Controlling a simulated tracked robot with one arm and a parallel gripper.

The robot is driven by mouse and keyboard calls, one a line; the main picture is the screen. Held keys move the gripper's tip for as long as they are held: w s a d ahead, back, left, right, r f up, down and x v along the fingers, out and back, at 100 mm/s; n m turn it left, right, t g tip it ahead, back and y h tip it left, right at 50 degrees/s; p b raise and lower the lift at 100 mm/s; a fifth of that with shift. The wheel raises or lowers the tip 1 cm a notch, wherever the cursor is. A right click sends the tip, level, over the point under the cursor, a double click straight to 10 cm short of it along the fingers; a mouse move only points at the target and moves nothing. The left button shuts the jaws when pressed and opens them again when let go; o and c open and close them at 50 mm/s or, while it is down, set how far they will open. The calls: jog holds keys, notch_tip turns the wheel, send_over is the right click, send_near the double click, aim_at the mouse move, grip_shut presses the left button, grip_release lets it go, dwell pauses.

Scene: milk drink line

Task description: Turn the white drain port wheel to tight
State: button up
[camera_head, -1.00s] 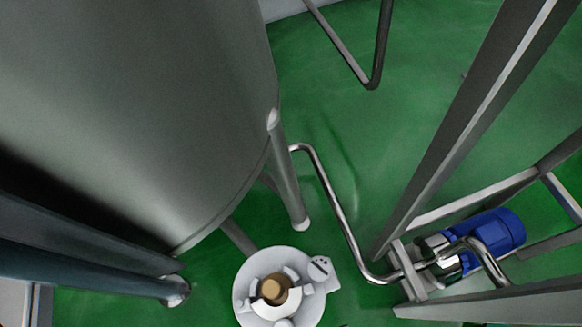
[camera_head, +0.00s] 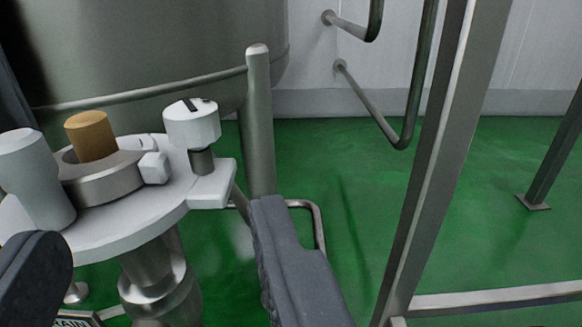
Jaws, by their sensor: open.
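The white drain port wheel (camera_head: 130,215) is at the left of the view, a round plate on a steel stem (camera_head: 155,280). On it are a grey ring (camera_head: 105,182), a tan plug (camera_head: 90,136) and a white post (camera_head: 35,175). A white knob with a black mark (camera_head: 192,122) stands on a tab at its right edge. My gripper (camera_head: 155,222) is open and empty. Its dark fingers show low in front, one at the left and one right of the wheel; whether either touches it I cannot tell. A sign ending in "RAIN" (camera_head: 74,319) is partly cut off.
A large steel tank (camera_head: 150,50) with a leg (camera_head: 260,130) stands behind the wheel. A steel frame post (camera_head: 435,160) rises at the right. Bent pipes (camera_head: 400,120) hang from the wall. Green floor (camera_head: 350,220) is open between tank and frame.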

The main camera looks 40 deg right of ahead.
aim_at(191, 133)
jog(key=x, duration=0.4)
jog(key=b+x, duration=0.1)
jog(key=x, duration=0.3)
jog(key=b+x, duration=0.1)
jog(key=x, duration=0.4)
jog(key=shift+d+f, duration=0.2)
jog(key=shift+d, duration=0.1)
jog(key=c, duration=1)
